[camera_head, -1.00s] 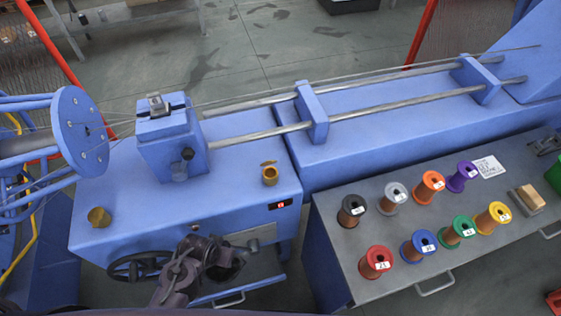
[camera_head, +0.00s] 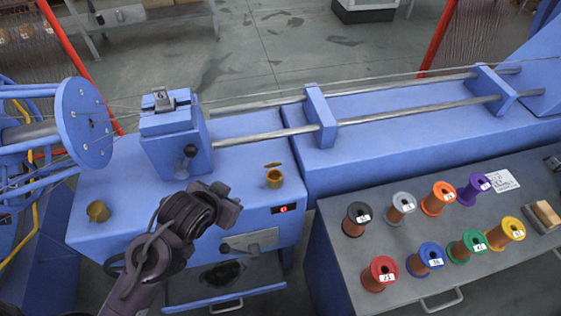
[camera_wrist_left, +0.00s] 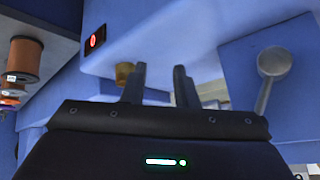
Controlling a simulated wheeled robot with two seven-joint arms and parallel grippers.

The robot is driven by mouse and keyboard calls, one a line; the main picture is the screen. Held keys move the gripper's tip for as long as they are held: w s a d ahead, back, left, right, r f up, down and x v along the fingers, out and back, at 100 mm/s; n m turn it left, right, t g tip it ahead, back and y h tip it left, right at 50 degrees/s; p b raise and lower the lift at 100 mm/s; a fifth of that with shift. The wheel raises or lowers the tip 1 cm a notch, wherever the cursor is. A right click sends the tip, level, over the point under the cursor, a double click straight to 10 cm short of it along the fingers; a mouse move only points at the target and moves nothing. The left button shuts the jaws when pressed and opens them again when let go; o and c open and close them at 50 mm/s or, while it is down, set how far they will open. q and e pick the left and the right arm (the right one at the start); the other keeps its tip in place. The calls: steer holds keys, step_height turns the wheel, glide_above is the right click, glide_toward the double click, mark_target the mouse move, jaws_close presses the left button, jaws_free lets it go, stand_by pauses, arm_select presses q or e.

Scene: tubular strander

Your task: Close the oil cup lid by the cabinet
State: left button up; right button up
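The brass oil cup (camera_head: 274,179) on the blue machine top stands at its right end, nearest the cabinet. Its lid (camera_head: 273,164) shows raised at the cup's back edge, so the cup looks open. The cup also shows partly in the left wrist view (camera_wrist_left: 124,74), just beyond a fingertip. A second brass cup (camera_head: 98,211) stands at the left front; its lid is unclear. My left gripper (camera_head: 231,200) is over the machine's front part, left of and nearer than the open cup, not touching it. In the wrist view its two fingers (camera_wrist_left: 160,80) are apart and empty. My right gripper is not visible.
The grey cabinet (camera_head: 335,262) with several wire spools stands to the right. A blue block with a clamp (camera_head: 172,135) rises behind my left gripper. A lever (camera_wrist_left: 266,80) shows in the wrist view. An open drawer (camera_head: 183,293) is below the machine top.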

mark_target(271, 163)
arm_select(q)
steer(key=w+d+m+g+h+p, duration=0.1)
steer(key=w+d+m+h, duration=1)
steer(key=m, duration=0.1)
steer(key=shift+w+d, duration=0.15)
steer(key=shift+w, duration=0.05)
stand_by(0.3)
jaws_close()
